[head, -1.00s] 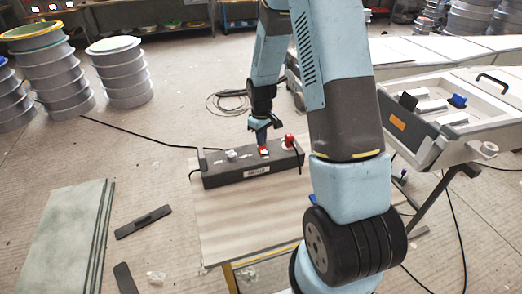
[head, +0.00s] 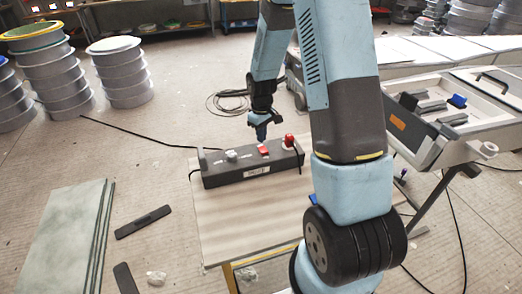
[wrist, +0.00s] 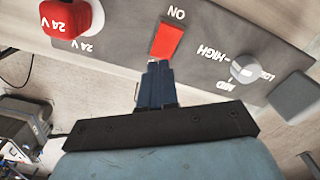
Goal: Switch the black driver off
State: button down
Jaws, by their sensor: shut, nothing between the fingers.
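The black driver (head: 225,177) is a long dark box lying on a small wooden-topped table. Its top carries a red rocker switch (head: 264,150) towards the right, a red plug (head: 289,140) at the right end and a pale knob (head: 231,155). In the wrist view the red rocker (wrist: 167,41) has "ON" printed beside it, with the "24 V" plug (wrist: 66,17) to the left and the knob (wrist: 243,69) marked MID and HIGH to the right. My gripper (head: 262,137) is shut and empty, its tips (wrist: 157,66) just beside the rocker, apparently slightly above it. I cannot tell which way the rocker is tipped.
The table (head: 225,230) is clear in front of the driver. A black cable (head: 130,132) runs from the driver's left across the floor. A grey mould frame (head: 440,130) stands right of my arm. Stacked round moulds (head: 120,72) stand at the back left.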

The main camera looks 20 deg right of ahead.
jog(key=shift+r, duration=2.3)
notch_tip(320, 180, up, 11)
jog(key=m+t, duration=0.1)
send_over(261, 146)
jog(key=s, duration=0.4)
jog(key=s+r+m+t, duration=0.2)
jog(key=s+r, duration=0.5)
jog(key=r, duration=0.3)
jog(key=s+r+m+t, duration=0.1)
jog(key=s+r, duration=0.3)
jog(key=s, duration=0.4)
jog(key=s+r+m+t, duration=0.1)
jog(key=s+r, duration=0.3)
jog(key=s, duration=0.5)
jog(key=shift+s+a+r+m+t, duration=0.2)
jog(key=shift+a+m+t, duration=0.15)
jog(key=shift+m, duration=0.15)
